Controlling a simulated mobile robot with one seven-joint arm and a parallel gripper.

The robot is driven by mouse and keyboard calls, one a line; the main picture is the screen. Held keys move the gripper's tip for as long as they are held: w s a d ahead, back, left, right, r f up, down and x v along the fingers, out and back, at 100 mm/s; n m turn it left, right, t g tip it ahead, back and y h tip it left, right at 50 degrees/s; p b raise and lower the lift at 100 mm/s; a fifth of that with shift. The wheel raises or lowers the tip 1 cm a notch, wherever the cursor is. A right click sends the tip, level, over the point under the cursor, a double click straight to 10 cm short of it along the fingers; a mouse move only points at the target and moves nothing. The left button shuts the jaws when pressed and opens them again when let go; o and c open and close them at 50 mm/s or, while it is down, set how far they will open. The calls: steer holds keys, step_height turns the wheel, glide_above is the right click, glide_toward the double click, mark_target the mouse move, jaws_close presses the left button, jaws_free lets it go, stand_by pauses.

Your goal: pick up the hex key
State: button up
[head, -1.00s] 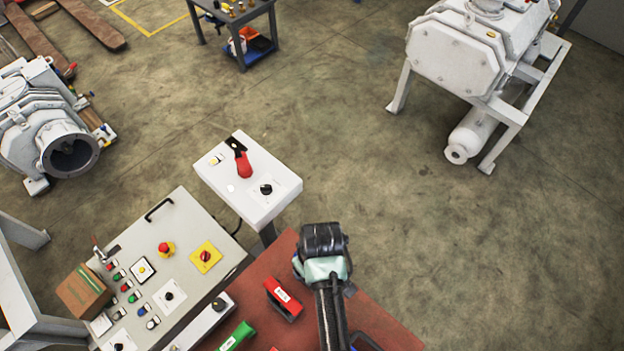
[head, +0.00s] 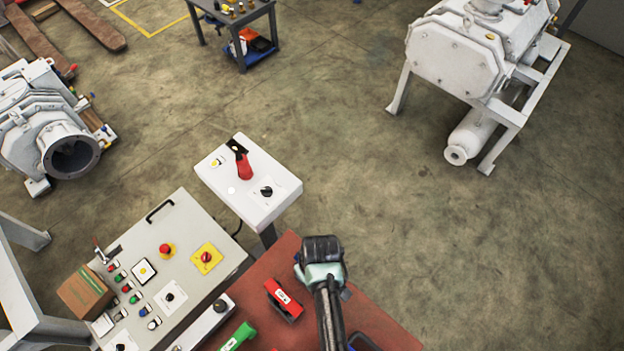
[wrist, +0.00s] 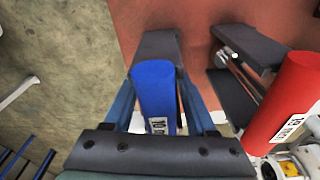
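A blue cylindrical handle (wrist: 154,90) with a white label, seemingly reading 10, stands in the middle of the wrist view. It looks like the handle of a hex key; its shaft is hidden. My gripper (wrist: 157,84) has one finger on each side of this handle. The fingers look apart, with a gap at least on the right side. In the head view my arm's end (head: 320,262) is over the red-brown table top (head: 262,268) and hides the blue handle.
A red labelled handle (wrist: 287,100) on a dark stand (wrist: 248,50) is close at right; the head view shows it (head: 283,296) left of my arm. A green handle (head: 238,337) lies farther left. A control panel (head: 190,225) and white box (head: 240,205) border the table.

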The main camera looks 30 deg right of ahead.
jaws_close()
stand_by(1.1)
